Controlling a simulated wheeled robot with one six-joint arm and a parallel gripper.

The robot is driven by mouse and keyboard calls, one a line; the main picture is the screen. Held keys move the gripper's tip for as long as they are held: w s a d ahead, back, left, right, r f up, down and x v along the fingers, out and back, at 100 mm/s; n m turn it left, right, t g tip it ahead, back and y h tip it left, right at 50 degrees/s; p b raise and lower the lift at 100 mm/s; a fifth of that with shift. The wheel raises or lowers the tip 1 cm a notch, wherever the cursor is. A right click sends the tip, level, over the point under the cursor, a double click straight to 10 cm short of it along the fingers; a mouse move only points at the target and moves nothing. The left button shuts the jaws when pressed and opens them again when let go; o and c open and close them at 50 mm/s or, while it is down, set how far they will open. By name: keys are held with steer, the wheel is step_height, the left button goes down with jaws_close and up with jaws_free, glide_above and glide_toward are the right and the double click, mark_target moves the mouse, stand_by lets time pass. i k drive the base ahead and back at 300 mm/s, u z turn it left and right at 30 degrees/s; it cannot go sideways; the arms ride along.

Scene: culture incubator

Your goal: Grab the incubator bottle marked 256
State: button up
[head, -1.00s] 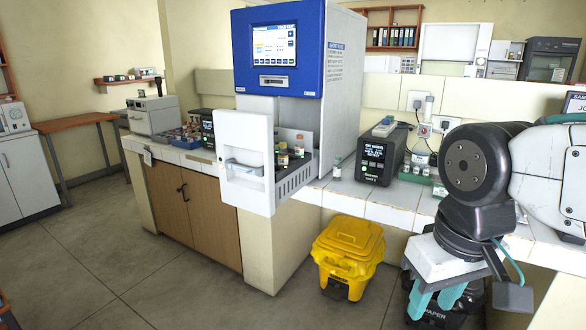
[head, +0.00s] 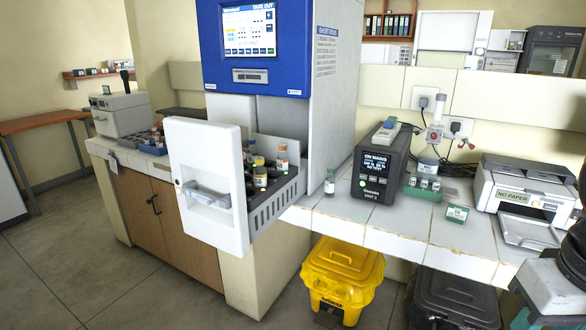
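Several small capped bottles stand in the pulled-out drawer (head: 275,207) of the blue and white incubator (head: 258,88). One has an orange cap (head: 282,158) and one has a yellow cap (head: 260,175). The others are partly hidden by the drawer's white front (head: 212,222). Another small bottle with a green cap (head: 330,183) stands on the counter beside the incubator. I cannot read 256 on any bottle. My gripper (head: 520,318) shows only partly at the lower right edge, with a bit of teal finger, far from the drawer. Its opening is cut off.
A yellow bin (head: 342,272) and a black bin (head: 455,300) stand below. The floor at the lower left is open.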

mark_target(259, 170)
steer(key=i, duration=0.65)
steer(key=u, duration=0.65)
steer(key=i, duration=0.45)
steer(key=u, duration=0.35)
